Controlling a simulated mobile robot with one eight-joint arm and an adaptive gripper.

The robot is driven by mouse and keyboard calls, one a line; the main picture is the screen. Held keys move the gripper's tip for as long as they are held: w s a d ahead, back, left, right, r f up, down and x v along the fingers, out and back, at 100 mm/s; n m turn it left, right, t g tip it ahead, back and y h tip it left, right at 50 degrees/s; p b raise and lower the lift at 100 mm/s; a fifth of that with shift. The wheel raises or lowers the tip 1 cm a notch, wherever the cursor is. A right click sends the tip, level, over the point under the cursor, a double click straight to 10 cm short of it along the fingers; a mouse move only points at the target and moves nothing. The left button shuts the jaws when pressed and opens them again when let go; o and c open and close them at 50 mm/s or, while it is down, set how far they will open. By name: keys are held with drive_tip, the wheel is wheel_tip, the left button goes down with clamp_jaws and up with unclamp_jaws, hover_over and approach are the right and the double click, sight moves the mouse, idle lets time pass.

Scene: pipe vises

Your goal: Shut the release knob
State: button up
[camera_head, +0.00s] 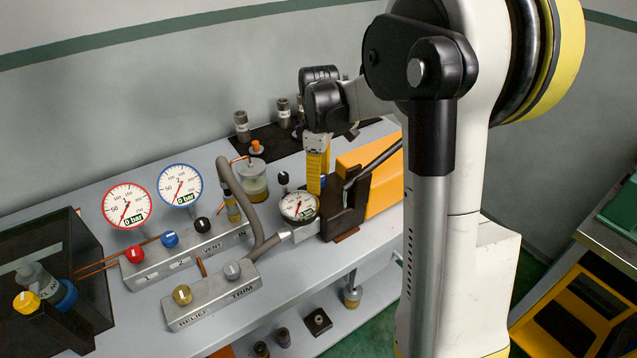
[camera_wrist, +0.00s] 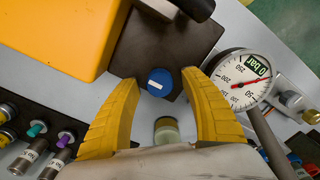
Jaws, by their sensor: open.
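A blue knob with a white mark (camera_wrist: 160,81) sits on a dark block (camera_wrist: 150,55) in the wrist view. No label reading "release" is legible on it. My gripper (camera_wrist: 159,80) is open, its two yellow fingers on either side of the knob with a gap each side. I cannot tell how far the tips are above it. In the head view my gripper (camera_head: 316,187) points down over the dark block (camera_head: 344,212), and only a little blue of the knob (camera_head: 323,181) shows beside the fingers.
A small gauge (camera_head: 299,207) with a hose stands left of the block, an orange box (camera_head: 372,172) right behind it. Red (camera_head: 134,254), blue (camera_head: 169,240) and black knobs (camera_head: 202,225) and two large gauges stand left. A jar (camera_head: 254,180) is behind.

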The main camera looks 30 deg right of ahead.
drive_tip(key=shift+f, duration=0.15)
drive_tip(key=shift+c, duration=0.5)
clamp_jaws()
drive_tip(key=shift+m, duration=0.3)
drive_tip(key=m+p, duration=0.1)
drive_tip(key=m, duration=0.2)
drive_tip(key=shift+m+p, duration=0.35)
drive_tip(key=shift+m, duration=0.05)
drive_tip(key=m+p, duration=0.1)
drive_tip(key=m, duration=0.3)
drive_tip(key=shift+m, duration=0.3)
drive_tip(key=m+p, duration=0.1)
drive_tip(key=m, duration=0.3)
drive_tip(key=shift+m, duration=2.4)
